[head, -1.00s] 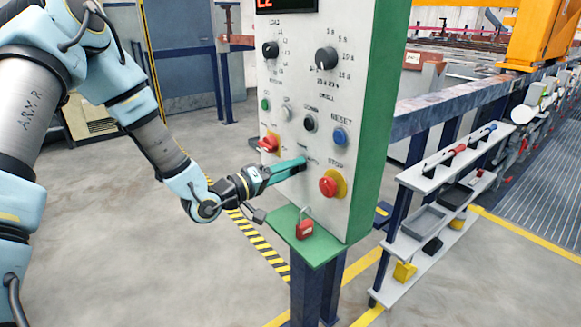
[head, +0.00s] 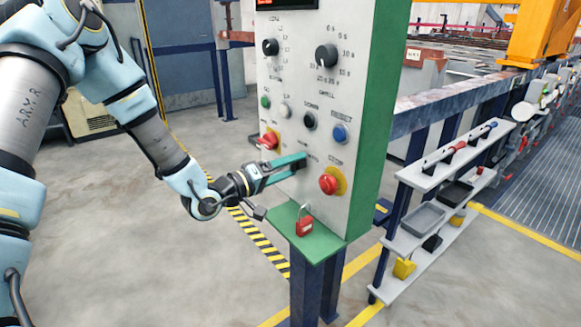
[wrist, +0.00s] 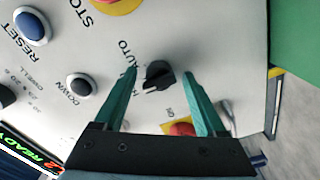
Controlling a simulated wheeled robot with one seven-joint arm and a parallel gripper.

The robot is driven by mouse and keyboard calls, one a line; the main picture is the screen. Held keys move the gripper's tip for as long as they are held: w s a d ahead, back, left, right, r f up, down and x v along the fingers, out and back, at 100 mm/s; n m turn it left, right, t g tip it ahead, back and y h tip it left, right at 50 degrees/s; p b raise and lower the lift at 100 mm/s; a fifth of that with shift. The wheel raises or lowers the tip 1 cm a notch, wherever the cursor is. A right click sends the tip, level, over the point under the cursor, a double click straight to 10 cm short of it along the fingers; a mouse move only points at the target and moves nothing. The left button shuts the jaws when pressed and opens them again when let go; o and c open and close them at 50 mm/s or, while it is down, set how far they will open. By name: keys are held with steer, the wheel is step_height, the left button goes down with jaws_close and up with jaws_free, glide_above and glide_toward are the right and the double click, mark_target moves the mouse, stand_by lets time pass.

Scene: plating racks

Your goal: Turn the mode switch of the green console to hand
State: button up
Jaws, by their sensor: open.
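The green console (head: 345,110) has a pale front panel with green sides. Its mode switch (wrist: 158,76) is a small black knob beside the printed AUTO label in the wrist view. The other label is partly covered by a finger, and I cannot tell which mark the knob points to. My gripper (wrist: 160,98) is open, with one teal finger on each side of the knob and gaps showing between.
A red rotary handle on yellow (head: 268,141) sits left of the fingers, and a blue reset button (head: 340,134) sits above right. A shelf rack (head: 415,215) stands to the right.

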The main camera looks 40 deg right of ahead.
steer(key=shift+a, duration=0.1)
steer(key=a+b, duration=0.2)
steer(key=a, duration=0.8)
steer(key=shift+w+a+b, duration=0.3)
steer(key=shift+w, duration=0.1)
steer(key=w+a+f+n+t+y, duration=0.1)
steer(key=w+a+f+t+y, duration=0.2)
steer(key=w+a+y, duration=0.55)
steer(key=w+a+f+t+y, duration=0.2)
steer(key=w+a+t+y, duration=0.25)
steer(key=a, duration=0.75)
steer(key=s+a+r+n+g+y, duration=0.2)
steer(key=s+a, duration=0.2)
steer(key=a, duration=0.4)
steer(key=s+a+r+n+g+y, duration=0.2)
steer(key=s+a, duration=0.3)
steer(key=a, duration=0.4)
steer(key=shift+s+a+r+g+y+p, duration=0.25)
steer(key=shift+s+r+g+y+p, duration=0.05)
steer(key=shift+r+g+y+p, duration=0.15)
